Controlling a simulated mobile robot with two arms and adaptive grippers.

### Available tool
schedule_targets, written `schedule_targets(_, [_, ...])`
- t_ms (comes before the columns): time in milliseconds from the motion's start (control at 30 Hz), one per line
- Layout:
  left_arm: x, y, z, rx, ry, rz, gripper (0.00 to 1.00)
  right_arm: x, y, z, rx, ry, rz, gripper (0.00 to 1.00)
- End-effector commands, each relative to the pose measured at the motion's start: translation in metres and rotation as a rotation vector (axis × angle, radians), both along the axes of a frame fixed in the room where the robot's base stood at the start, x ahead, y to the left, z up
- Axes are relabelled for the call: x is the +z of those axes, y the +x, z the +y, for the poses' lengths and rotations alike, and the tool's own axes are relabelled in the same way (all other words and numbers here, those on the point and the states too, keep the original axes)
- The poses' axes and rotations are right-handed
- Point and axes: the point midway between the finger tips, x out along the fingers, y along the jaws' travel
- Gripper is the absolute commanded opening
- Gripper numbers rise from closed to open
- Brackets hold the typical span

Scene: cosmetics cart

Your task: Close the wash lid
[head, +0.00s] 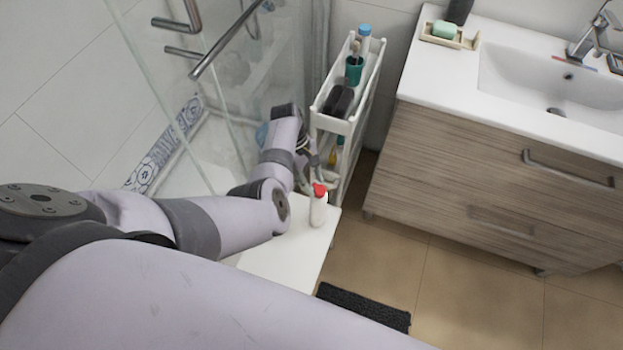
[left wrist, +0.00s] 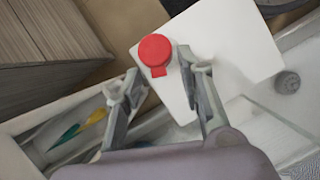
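The wash bottle (head: 318,212) is white with a red lid (head: 320,190). It stands upright at the right side of a white board-like surface (head: 275,255). In the left wrist view the red lid (left wrist: 154,49) is seen from above, with a small tab toward my gripper. I cannot tell whether the lid is fully closed. My left gripper (head: 312,158) is just behind the bottle in the head view, partly hidden by my arm. In the left wrist view my left gripper (left wrist: 158,68) has its fingers spread, the lid beyond and between their tips. My right gripper is out of view.
A narrow white cart (head: 335,125) with a teal cup (head: 354,70) and dark items stands right behind my left gripper. A glass shower panel (head: 170,90) is at the left. A wooden vanity (head: 480,160) stands right. A dark mat (head: 365,306) lies on the floor.

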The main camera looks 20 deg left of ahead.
Motion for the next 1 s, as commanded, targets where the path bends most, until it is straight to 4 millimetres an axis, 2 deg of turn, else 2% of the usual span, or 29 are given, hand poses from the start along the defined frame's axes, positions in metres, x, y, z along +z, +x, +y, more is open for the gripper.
schedule_targets(67, [0.000,0.000,0.000,0.000,0.000,0.000,0.27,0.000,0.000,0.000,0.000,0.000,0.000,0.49])
schedule_targets(467, [0.000,0.000,0.000,0.000,0.000,0.000,0.01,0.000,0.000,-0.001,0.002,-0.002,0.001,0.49])
schedule_targets(767, [-0.001,0.000,0.001,0.000,-0.004,0.001,0.00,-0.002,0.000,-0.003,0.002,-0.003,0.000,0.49])
schedule_targets(1000, [-0.015,0.002,0.007,0.001,-0.138,0.047,0.00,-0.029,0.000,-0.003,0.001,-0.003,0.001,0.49])
